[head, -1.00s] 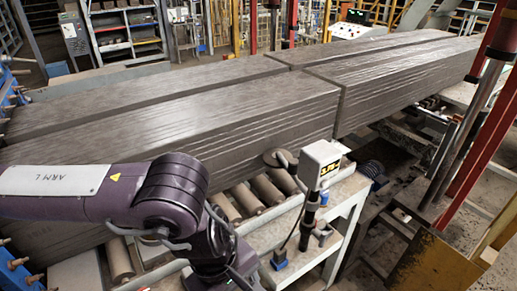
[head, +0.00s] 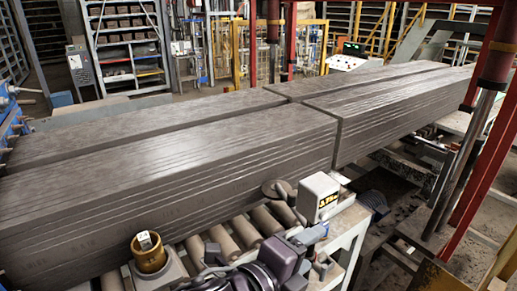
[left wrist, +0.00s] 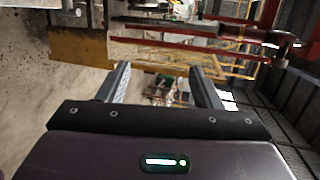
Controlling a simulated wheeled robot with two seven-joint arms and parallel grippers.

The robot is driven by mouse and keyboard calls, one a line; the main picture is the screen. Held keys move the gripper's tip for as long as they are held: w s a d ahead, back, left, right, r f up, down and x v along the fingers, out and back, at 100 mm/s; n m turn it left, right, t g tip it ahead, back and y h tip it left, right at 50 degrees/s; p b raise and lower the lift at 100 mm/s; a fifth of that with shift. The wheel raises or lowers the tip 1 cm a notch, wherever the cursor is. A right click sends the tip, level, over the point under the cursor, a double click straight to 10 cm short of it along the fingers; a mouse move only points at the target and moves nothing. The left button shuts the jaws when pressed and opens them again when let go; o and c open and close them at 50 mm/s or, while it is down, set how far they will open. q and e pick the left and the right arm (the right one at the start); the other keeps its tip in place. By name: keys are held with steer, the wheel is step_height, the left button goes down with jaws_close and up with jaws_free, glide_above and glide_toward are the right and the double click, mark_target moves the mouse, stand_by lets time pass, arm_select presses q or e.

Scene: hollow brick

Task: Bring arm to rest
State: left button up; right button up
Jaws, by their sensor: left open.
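My left arm (head: 275,268), dark purple, shows only in part at the bottom edge of the head view, in front of the rollers and low beside the grey display box. Beyond the fingers are a pale floor and blurred machinery. My right gripper is in neither view.
Long grey clay slabs (head: 180,150) lie across the conveyor. Rollers (head: 222,240) run along their near side. A brass-coloured cup (head: 148,258) is at lower left. Red posts (head: 478,170) stand at right.

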arm_select(q)
steer(key=w+a+f+n+y, duration=0.3)
steer(key=a+f+n+y, duration=0.2)
steer(key=a+f+n, duration=0.45)
steer(key=s+a+f+n+g+y, duration=0.35)
steer(key=s+a+f+n, duration=0.25)
steer(key=a+f+n, duration=0.25)
steer(key=s+a+f+n+g+y, duration=0.2)
steer(key=s+a+f+n+g, duration=0.2)
steer(key=s+a+f+n, duration=0.4)
step_height(320, 180, down, 36)
steer(key=a+b, duration=0.1)
steer(key=b, duration=0.7)
steer(key=s+a+f+g+b, duration=0.1)
steer(key=s+a+f+b, duration=0.1)
steer(key=s+f, duration=0.8)
steer(key=s+a+f+g+b, duration=0.1)
steer(key=s+f+b, duration=0.3)
steer(key=s+f, duration=0.5)
step_height(320, 180, down, 5)
steer(key=shift+s+a+r+m, duration=0.15)
steer(key=shift+s+a+m, duration=0.15)
steer(key=shift+s+a, duration=0.1)
